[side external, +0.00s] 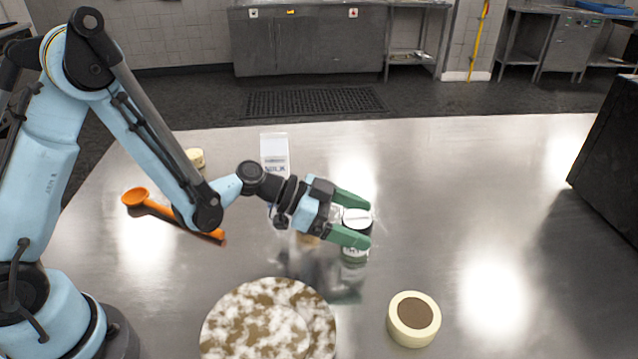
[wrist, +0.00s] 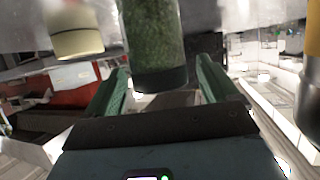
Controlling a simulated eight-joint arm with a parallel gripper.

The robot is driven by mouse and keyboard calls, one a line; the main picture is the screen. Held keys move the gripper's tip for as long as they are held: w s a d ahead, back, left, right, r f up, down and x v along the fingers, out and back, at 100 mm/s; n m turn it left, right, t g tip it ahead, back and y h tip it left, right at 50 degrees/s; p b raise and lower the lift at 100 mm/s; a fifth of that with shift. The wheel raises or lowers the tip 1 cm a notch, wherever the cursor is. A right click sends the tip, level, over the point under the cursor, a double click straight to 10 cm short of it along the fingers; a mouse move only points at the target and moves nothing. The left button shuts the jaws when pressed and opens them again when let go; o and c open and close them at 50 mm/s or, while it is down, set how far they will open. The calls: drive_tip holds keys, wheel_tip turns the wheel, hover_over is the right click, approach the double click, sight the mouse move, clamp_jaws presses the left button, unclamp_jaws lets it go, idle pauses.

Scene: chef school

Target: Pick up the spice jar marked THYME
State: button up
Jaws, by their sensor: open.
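A spice jar (side external: 357,219) stands on the steel table between the fingers of my gripper (side external: 368,222) in the side view. Its round top looks pale there, and the fingers hide much of its body. In the wrist view the jar (wrist: 156,45) is clear, filled with green herb, with a dark band at its lower end in the picture. It lies between the two green fingers of my gripper (wrist: 162,68), with gaps on both sides. The gripper is open. I cannot read a name on the jar.
A white carton (side external: 275,155), an orange spoon (side external: 150,200) and a small cream item (side external: 195,157) are behind. A black box (side external: 610,165) stands right. The middle right is clear.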

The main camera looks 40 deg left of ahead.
drive_tip(key=shift+x, duration=1.45)
drive_tip(key=shift+c, duration=0.3)
drive_tip(key=c, duration=1.1)
drive_tip(key=shift+o, duration=0.2)
